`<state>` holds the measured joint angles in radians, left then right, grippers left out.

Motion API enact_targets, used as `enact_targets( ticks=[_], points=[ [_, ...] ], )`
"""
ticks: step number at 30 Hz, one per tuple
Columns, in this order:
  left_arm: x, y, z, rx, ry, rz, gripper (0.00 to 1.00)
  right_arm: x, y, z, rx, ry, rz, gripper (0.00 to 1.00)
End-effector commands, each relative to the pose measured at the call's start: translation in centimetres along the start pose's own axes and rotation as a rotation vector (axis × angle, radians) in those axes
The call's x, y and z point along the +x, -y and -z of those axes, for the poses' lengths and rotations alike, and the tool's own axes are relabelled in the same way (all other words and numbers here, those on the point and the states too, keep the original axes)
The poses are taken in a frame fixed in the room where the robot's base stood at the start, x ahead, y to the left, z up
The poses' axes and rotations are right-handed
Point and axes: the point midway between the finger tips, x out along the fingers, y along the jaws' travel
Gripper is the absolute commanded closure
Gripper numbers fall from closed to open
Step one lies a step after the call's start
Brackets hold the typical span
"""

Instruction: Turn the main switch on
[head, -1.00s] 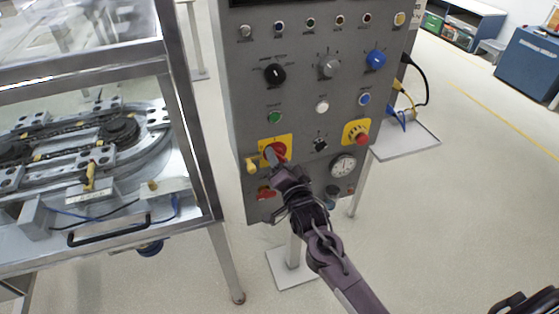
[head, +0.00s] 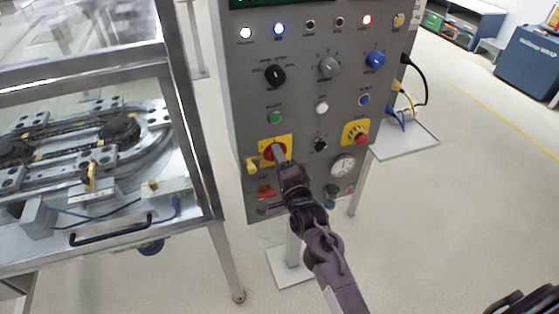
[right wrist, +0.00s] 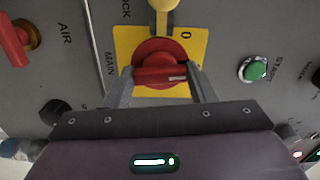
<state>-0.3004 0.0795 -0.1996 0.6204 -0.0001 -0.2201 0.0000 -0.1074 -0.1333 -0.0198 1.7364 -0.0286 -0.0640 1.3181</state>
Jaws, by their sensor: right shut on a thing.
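The main switch is a red rotary knob on a yellow plate, low on the left of the grey control panel. It shows in the head view (head: 267,152) and in the right wrist view (right wrist: 158,50). My right gripper (right wrist: 160,78) is shut on the red grip bar of the knob, one finger on each side. In the head view the right gripper (head: 279,153) covers part of the knob. My left gripper is not in view.
The control panel (head: 300,100) has lit white, blue and red lamps and a lit green display. A red emergency button (head: 361,139), a red air valve (head: 266,191) and a green start button (head: 274,117) are near the switch. A glazed track machine (head: 205,150) stands left.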

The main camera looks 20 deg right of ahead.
Motion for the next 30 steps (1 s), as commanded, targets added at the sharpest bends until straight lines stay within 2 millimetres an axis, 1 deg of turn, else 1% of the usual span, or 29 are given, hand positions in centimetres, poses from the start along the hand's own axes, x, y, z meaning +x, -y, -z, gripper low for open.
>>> enact_targets(
  ticks=[11, 12, 16, 17, 26, 28, 30],
  points=[
    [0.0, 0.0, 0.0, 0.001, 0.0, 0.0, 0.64, 0.0, 0.0, 0.0, 0.003, -0.001, 0.0, 0.72],
    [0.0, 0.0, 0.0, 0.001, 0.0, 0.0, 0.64, 0.0, 0.0, 0.0, 0.003, -0.001, 0.0, 0.47],
    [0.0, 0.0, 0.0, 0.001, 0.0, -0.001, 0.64, 0.0, 0.0, 0.0, 0.003, 0.0, 0.0, 0.3],
    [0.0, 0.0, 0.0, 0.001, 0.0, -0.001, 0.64, 0.0, 0.0, 0.0, 0.003, 0.0, 0.0, 0.27],
    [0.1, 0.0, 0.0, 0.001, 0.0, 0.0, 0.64, -0.2, -0.1, 0.0, 0.003, 0.0, 0.0, 0.27],
    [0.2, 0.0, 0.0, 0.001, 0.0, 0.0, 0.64, -0.8, -0.1, 0.0, 0.003, 0.0, 0.0, 0.27],
    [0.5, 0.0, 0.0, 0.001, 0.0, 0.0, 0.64, -1.7, -0.2, 0.0, 0.003, 0.0, -0.001, 0.27]
  ],
)
